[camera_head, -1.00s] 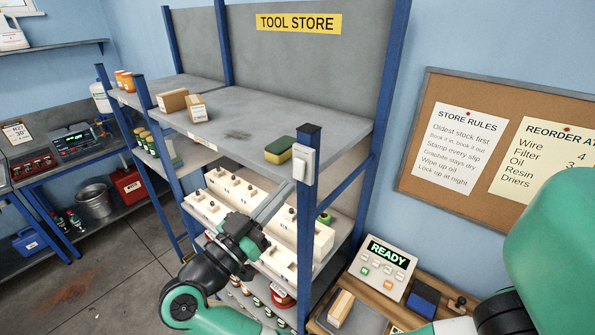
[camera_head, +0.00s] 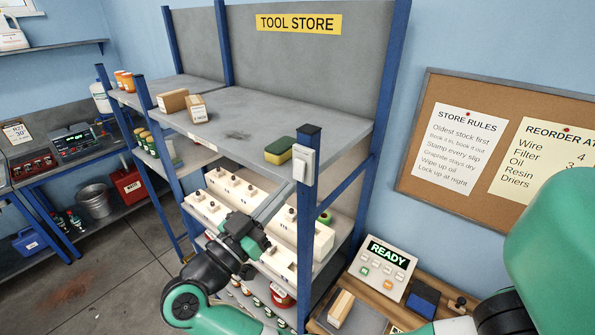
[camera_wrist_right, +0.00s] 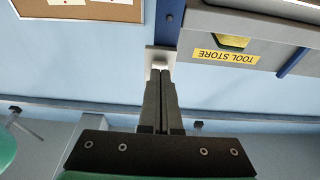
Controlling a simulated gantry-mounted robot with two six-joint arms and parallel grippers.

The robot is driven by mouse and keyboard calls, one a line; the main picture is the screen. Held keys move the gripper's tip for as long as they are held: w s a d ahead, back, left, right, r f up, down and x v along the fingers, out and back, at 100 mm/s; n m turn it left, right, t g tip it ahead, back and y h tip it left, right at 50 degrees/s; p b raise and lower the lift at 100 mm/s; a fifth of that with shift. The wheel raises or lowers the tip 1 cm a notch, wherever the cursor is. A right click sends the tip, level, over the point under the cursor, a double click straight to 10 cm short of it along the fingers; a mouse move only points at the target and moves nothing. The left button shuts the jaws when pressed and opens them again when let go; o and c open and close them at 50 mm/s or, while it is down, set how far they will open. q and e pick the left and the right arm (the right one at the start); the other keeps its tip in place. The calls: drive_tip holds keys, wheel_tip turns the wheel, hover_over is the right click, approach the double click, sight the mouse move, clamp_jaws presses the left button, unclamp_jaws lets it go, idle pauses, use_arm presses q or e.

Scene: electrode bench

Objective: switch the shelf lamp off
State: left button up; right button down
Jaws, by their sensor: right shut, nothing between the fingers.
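A white switch (camera_head: 302,165) with a raised rocker is fixed to the front blue post of the shelf unit, just below its dark cap. It also shows in the right wrist view (camera_wrist_right: 160,57). My right gripper (camera_head: 286,192) is shut and empty, its fingers pointing up and right toward the switch. In the right wrist view its closed fingertips (camera_wrist_right: 160,73) overlap the lower part of the switch; I cannot tell whether they touch it. The rocker's position is unclear. No lamp body is identifiable in these views. My left gripper is not in view.
The grey top shelf (camera_head: 235,118) holds a green and yellow sponge (camera_head: 279,150) close to the switch, and small cardboard boxes (camera_head: 173,100). White boxes (camera_head: 225,190) fill the shelf below, near my right gripper. A console reading READY (camera_head: 384,267) stands right of the post.

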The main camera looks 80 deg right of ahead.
drive_tip(key=shift+p+x, duration=0.65)
drive_tip(key=shift+x, duration=0.4)
drive_tip(key=b+v, duration=0.2)
drive_tip(key=v, duration=0.6)
idle(0.3)
idle(0.4)
